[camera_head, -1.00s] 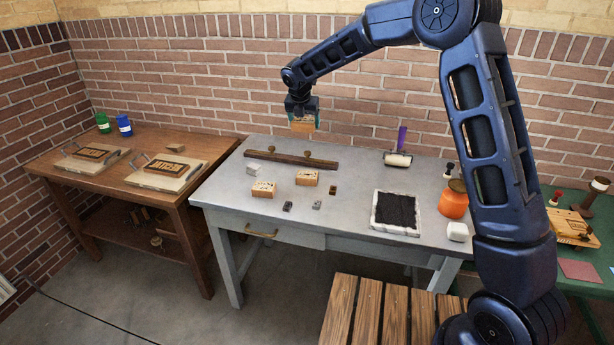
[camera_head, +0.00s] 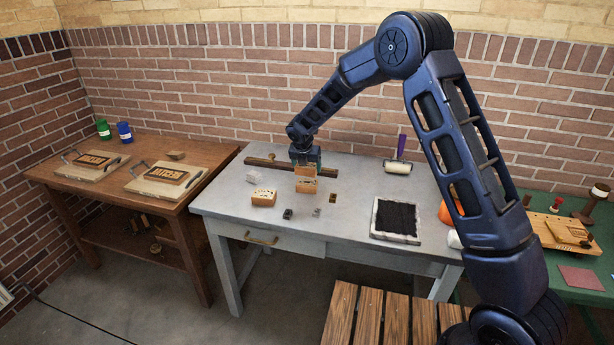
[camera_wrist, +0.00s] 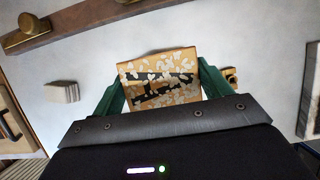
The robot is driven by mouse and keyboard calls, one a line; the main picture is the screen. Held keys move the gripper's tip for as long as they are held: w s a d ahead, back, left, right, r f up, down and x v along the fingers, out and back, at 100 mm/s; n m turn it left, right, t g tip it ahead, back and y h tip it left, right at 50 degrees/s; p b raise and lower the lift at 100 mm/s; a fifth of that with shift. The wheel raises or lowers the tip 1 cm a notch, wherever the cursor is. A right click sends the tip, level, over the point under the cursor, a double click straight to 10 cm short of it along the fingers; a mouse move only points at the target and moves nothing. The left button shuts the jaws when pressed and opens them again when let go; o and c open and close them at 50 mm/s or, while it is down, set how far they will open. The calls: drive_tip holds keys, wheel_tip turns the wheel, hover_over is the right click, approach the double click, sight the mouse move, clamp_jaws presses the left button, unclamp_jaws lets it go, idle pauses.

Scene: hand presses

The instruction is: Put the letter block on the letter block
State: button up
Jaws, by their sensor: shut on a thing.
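My gripper (camera_head: 305,163) is shut on an orange-tan letter block (camera_head: 305,171), seen between the green fingers. In the wrist view the held letter block (camera_wrist: 160,76) shows a pale-flecked face with dark marks. A second letter block (camera_head: 306,186) stands on the grey table directly under the held one. I cannot tell whether the two touch or a thin gap is left. In the wrist view the held block hides the lower one. Another similar letter block (camera_head: 264,197) lies on the table to the left.
A dark wooden bar (camera_head: 263,162) with knobs lies behind the blocks. A whitish block (camera_head: 253,176) and small dark pieces (camera_head: 287,214) are close by. The black ink slab (camera_head: 396,219) and roller (camera_head: 398,165) are to the right.

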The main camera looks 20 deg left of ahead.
sight(307, 182)
drive_tip(key=shift+f, duration=2.2)
drive_tip(key=shift+f, duration=0.15)
drive_tip(key=o, duration=1)
drive_tip(key=shift+o, duration=0.2)
drive_tip(key=v, duration=1.2)
drive_tip(key=shift+d+r, duration=0.1)
drive_tip(key=shift+r, duration=0.15)
